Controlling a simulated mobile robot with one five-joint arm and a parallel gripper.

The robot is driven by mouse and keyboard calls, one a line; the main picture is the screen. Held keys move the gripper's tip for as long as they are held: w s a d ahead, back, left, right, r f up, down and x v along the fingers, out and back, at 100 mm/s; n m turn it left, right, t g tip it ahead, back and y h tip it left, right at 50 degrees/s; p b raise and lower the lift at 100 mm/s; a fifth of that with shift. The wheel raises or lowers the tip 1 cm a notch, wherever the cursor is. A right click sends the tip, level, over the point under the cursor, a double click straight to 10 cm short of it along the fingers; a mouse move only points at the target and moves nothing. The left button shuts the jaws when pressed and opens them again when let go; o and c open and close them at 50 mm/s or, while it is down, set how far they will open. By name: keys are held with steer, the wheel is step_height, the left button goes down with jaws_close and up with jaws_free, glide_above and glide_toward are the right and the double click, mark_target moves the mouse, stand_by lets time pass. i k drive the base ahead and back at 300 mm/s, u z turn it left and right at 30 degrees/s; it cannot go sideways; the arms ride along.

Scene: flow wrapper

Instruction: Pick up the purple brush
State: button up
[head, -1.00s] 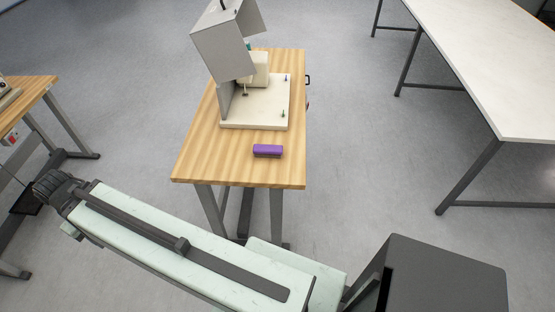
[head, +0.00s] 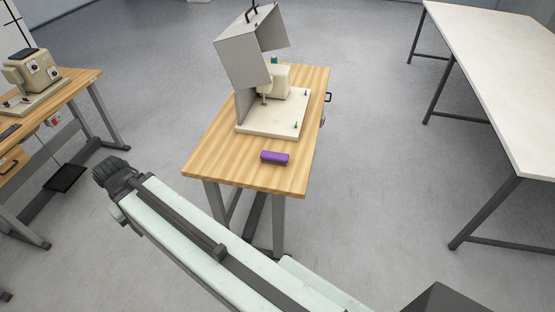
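The purple brush (head: 274,157) lies flat on the wooden table (head: 220,163), near its front edge and just in front of the machine's pale base plate. It has a purple top and a darker underside. My arm stretches across the lower part of the head view toward the left. The dark end of my arm (head: 118,176) is left of the table's front edge, well apart from the brush. The gripper's fingers cannot be made out there. Nothing covers the brush.
A machine with a grey sheet-metal guard (head: 243,60) and a pale base plate (head: 264,128) stands on the same table behind the brush. A second wooden table (head: 75,92) with a beige machine (head: 33,72) is at left. A long white table (head: 490,80) is at right. Grey floor lies between.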

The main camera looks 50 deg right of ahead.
mark_target(280, 158)
steer(key=z, duration=0.05)
steer(key=i, duration=0.9)
steer(key=u, duration=0.1)
